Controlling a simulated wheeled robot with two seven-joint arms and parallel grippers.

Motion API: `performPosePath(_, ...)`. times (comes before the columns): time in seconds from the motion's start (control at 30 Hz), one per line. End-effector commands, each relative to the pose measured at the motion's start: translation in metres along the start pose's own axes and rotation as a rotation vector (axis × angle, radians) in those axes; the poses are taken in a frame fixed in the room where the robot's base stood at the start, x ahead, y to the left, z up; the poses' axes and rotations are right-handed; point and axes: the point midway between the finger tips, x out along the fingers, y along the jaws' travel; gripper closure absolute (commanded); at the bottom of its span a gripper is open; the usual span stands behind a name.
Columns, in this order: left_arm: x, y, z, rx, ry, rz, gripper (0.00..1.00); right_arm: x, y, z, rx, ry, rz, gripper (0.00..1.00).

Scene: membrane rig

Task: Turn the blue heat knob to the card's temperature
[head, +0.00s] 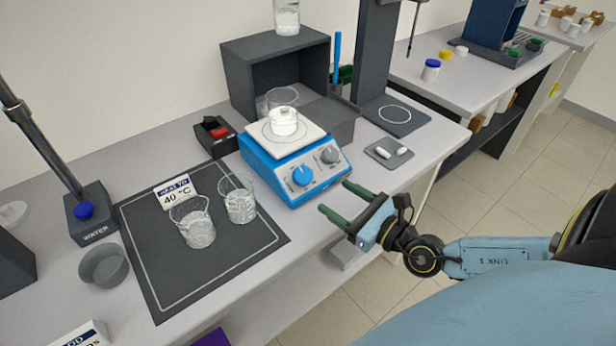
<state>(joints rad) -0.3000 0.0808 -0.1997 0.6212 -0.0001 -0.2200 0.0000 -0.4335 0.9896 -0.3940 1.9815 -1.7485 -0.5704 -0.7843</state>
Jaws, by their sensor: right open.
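The blue heat knob (302,176) is on the front panel of a blue hotplate (263,172), left of a grey knob (329,156). A white pointer mark shows on the blue knob, but its exact setting is too small to read. A small vessel (283,122) stands on the white hotplate top. The card (178,192) reads 40 °C and stands at the back of the dark mat. My right gripper (338,200) is open and empty, in front and to the right of the knobs, with its green fingers apart from the hotplate. My left gripper is not in view.
Two glass beakers (194,228) (238,200) stand on the dark mat (165,290), left of the hotplate. A black box with a red switch (218,132) sits behind it. A grey tray with white pieces (389,153) lies to the right. A dark open cabinet (250,75) stands behind.

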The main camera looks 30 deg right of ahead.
Motion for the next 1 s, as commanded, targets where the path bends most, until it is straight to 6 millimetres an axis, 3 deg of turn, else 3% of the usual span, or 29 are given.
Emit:
performPosePath(0.5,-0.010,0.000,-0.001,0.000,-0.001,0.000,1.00,0.082,0.000,0.002,0.004,-0.002,-0.002,0.37)
performPosePath(0.7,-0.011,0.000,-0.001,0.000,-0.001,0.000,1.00,0.095,0.000,0.001,0.004,0.000,-0.001,0.37)
performPosePath(1.0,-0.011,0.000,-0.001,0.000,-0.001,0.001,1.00,0.096,0.000,0.000,0.003,0.000,-0.001,0.37)
